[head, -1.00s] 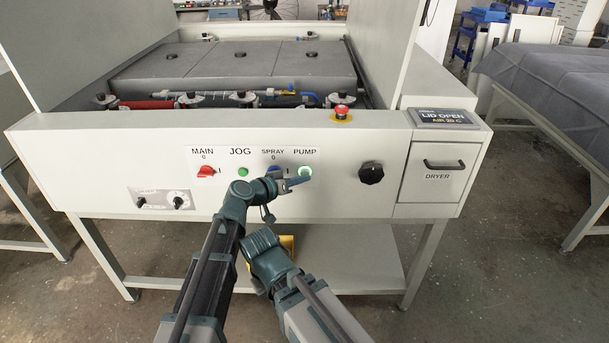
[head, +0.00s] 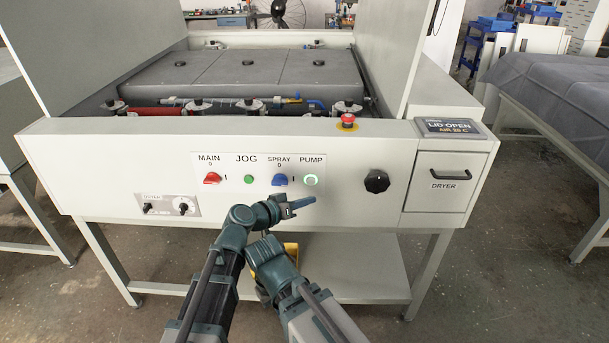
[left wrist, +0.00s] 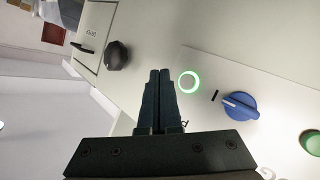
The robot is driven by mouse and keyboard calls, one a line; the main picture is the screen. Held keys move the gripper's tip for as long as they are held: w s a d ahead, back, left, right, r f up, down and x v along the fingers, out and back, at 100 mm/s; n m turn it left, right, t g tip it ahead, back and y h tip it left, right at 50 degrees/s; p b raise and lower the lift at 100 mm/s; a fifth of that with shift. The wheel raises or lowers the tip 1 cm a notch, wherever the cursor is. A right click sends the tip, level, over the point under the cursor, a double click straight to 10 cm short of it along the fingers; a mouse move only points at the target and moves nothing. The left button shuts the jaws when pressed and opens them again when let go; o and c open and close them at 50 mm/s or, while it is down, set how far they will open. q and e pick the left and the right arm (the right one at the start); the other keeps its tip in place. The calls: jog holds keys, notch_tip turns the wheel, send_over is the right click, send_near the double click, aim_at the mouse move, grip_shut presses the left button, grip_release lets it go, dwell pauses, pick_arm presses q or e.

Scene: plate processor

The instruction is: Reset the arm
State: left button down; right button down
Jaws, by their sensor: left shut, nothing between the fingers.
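My left gripper (head: 298,205) is shut and empty, in front of the plate processor's front panel (head: 335,170), below the SPRAY and PUMP controls. In the left wrist view its two fingers (left wrist: 158,85) lie together, pointing at the panel. The PUMP button (head: 310,180) has a lit green ring and also shows in the left wrist view (left wrist: 189,82), apart from the fingers. The blue SPRAY knob (head: 280,180) is beside it. My right arm (head: 275,270) rises at the bottom beside the left one; its gripper cannot be made out.
The red MAIN knob (head: 212,178), green JOG button (head: 248,179), black knob (head: 376,181) and red emergency stop (head: 348,120) are on the machine. The dryer drawer (head: 448,180) is at right. A lower shelf (head: 350,270) lies under the panel. A cloth-covered table (head: 560,90) stands at right.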

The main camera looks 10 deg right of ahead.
pick_arm(q)
jog(key=s+a+f+n+g+y, duration=0.2)
jog(key=s+a+f+y, duration=0.25)
jog(key=a, duration=0.75)
jog(key=s+a+f+n+g+y, duration=0.2)
jog(key=s+a+f+g+y, duration=0.3)
jog(key=a, duration=0.6)
jog(key=s+a+f+n+y, duration=0.25)
jog(key=s+a+f, duration=0.35)
jog(key=a, duration=0.6)
jog(key=s+d+m+y, duration=0.2)
jog(key=s+d+m, duration=0.3)
jog(key=d, duration=0.6)
notch_tip(320, 180, up, 12)
jog(key=n+p, duration=0.1)
jog(key=p, duration=1.1)
jog(key=shift+s+d+r+g, duration=0.25)
jog(key=shift+s+d+g, duration=0.05)
jog(key=shift+s+g, duration=0.15)
